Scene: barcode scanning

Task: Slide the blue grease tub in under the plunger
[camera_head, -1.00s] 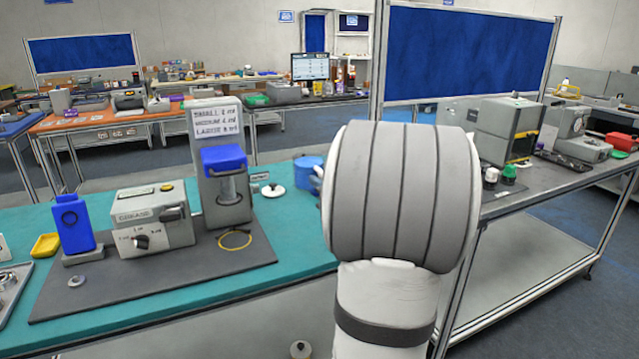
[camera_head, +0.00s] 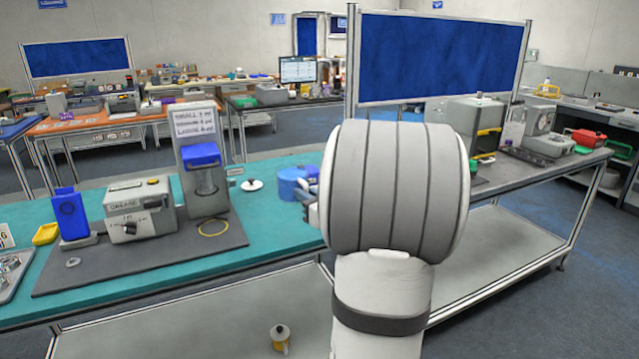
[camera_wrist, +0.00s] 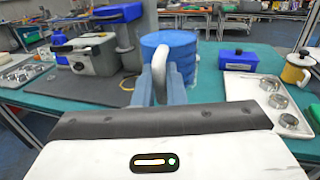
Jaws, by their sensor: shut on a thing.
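The blue grease tub (camera_head: 290,184) shows left of my forearm in the head view, right of the dispenser. It fills the top middle of the wrist view (camera_wrist: 178,45), upright, with its pale curved handle (camera_wrist: 171,60) towards me. My gripper (camera_wrist: 162,75) is shut on that handle; in the head view my arm mostly hides it. The grey dispenser column (camera_head: 204,135) has a blue head (camera_head: 200,155) with the plunger beneath. The space under the plunger holds no tub. I cannot tell whether the tub touches the bench.
A grey grease box with a dial (camera_head: 139,210) and a blue stand (camera_head: 67,213) share the dark mat (camera_head: 150,260). A yellow ring (camera_head: 214,228) lies before the dispenser.

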